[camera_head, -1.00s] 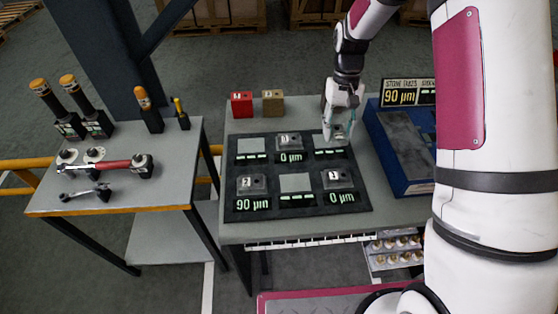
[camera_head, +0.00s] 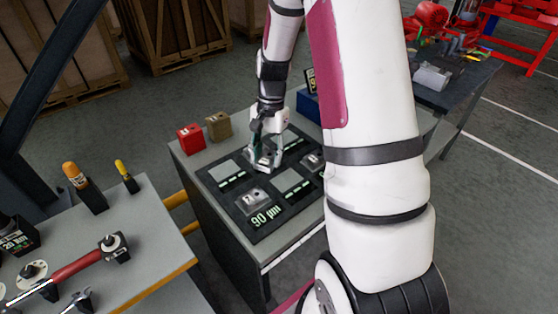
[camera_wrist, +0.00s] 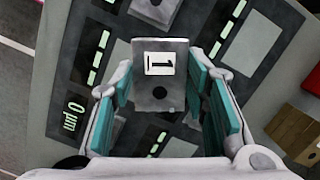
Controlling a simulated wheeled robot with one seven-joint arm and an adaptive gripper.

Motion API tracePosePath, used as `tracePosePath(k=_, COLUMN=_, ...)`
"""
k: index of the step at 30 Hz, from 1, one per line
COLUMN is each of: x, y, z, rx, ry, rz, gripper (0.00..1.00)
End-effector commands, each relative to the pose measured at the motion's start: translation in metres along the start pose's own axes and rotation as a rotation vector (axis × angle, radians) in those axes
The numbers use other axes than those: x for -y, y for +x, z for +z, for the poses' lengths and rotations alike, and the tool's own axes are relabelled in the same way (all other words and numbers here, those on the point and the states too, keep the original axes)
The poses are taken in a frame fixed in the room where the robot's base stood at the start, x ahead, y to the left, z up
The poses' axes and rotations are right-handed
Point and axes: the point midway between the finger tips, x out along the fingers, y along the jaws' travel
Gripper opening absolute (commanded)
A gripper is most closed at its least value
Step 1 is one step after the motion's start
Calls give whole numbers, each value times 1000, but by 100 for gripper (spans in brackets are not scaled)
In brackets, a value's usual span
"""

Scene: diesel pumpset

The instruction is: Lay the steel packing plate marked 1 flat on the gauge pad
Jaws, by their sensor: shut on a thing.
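The grey steel packing plate marked 1 (camera_wrist: 161,74) lies between the teal-lined fingers of my gripper (camera_wrist: 160,100) in the wrist view. My gripper is shut on it. In the head view my gripper (camera_head: 264,158) is low over the back part of the dark gauge board (camera_head: 222,190); whether the plate touches the board cannot be told. Bare pale gauge pads show at the back left (camera_head: 225,170) and front middle (camera_head: 286,181). Another steel plate (camera_head: 253,200) sits at the front left by a 90 µm display. One more plate (camera_head: 312,161) sits at the right, partly hidden by my arm.
A red block (camera_head: 190,138) and a tan block (camera_head: 218,126) stand behind the board. A side table (camera_head: 150,240) with tools stands at the left.

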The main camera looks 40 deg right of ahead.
Motion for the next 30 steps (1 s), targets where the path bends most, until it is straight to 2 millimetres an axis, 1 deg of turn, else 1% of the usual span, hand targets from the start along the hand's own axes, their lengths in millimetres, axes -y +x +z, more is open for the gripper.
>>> tracePosePath(k=1, x=-12, y=2, z=-9, rx=1, ry=108, rz=-22, gripper=0)
tracePosePath(k=3, x=-26, y=2, z=-14, rx=3, ry=234, rz=-45, gripper=0)
tracePosePath(k=6, x=-41, y=3, z=-19, rx=7, ry=361, rz=-67, gripper=0)
tracePosePath(k=9, x=-48, y=2, z=-21, rx=8, ry=428, rz=-79, gripper=0)
tracePosePath(k=23, x=-50, y=2, z=-20, rx=10, ry=443, rz=-80, gripper=0)
tracePosePath(k=30, x=-49, y=17, z=-23, rx=12, ry=442, rz=-79, gripper=0)
